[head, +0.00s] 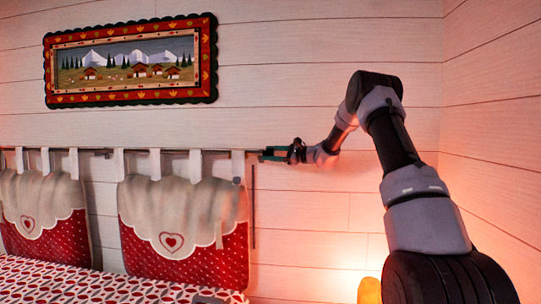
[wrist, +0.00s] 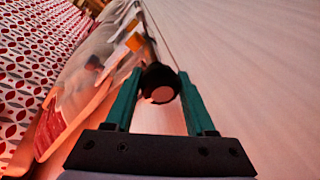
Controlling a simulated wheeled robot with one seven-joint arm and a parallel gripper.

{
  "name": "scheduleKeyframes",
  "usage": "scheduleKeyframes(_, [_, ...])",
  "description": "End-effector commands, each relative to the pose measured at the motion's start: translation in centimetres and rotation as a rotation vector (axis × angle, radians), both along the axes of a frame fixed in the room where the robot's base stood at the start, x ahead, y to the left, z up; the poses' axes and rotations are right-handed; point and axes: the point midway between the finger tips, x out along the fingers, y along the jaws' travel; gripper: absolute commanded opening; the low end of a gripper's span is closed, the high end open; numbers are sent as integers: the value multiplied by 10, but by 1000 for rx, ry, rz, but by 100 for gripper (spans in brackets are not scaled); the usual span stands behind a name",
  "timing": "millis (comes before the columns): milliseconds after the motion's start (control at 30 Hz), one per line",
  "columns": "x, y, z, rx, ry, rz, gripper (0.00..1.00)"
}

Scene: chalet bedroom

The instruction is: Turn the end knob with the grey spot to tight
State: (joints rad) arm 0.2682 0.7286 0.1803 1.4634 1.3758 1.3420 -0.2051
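The end knob (wrist: 160,84) is a dark cylinder at the end of a dark rod (head: 104,152) on the wall. Its round face shows a paler spot, tinted pinkish by the light. My gripper (wrist: 160,74), with two teal fingers, is at this end, one finger on each side of the knob. The gap to the knob is very small, and I cannot tell whether the fingers touch it. In the head view, my gripper (head: 266,154) reaches the rod's right end from the right and hides the knob.
Padded red and beige cushions (head: 185,225) hang from the rod by pale tabs. A thin dark vertical strip (head: 253,208) is on the wall below my gripper. The bed (head: 110,285) lies below. A framed picture (head: 130,62) hangs above. The wall right of the rod is bare.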

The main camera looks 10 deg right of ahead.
Motion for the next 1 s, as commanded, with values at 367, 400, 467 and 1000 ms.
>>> scheduleKeyframes(367, [0,0,-1,14,45,0,0])
scheduleKeyframes(400, [0,0,-1,19,61,1,0])
scheduleKeyframes(467, [0,0,0,27,90,0,0])
scheduleKeyframes(1000, [0,0,0,170,536,0,0])
